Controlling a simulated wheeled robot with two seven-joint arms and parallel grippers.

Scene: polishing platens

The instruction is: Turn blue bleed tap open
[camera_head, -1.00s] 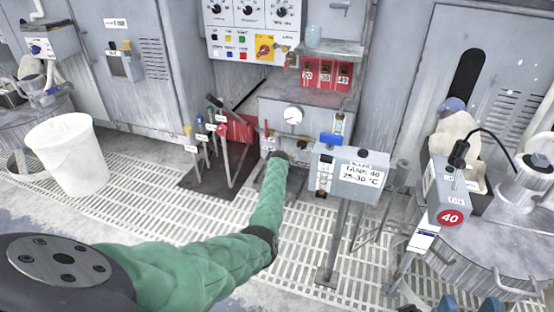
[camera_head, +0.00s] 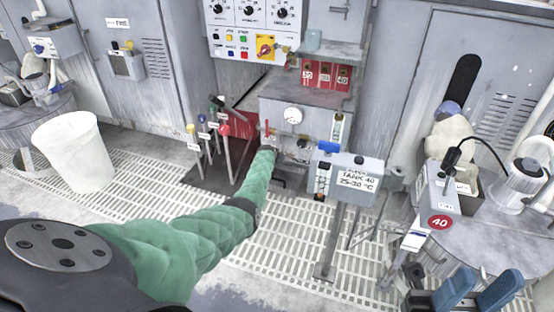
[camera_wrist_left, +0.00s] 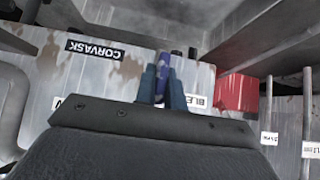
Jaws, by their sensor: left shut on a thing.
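The blue bleed tap (camera_wrist_left: 163,68) shows in the left wrist view as a blue-violet handle between my left gripper's blue fingers (camera_wrist_left: 160,88). That gripper is shut on it. A partly covered label starting "BLE" (camera_wrist_left: 196,102) is beside it on the grey panel. In the head view my green left sleeve reaches to the front of the grey cabinet (camera_head: 305,112), and the sleeve hides the left gripper and the tap. My right gripper (camera_head: 477,293) is at the bottom right of the head view, its two blue fingers apart and empty.
A white bucket (camera_head: 75,150) is at far left. A round grey vessel (camera_head: 500,222) is at right, near my right gripper.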

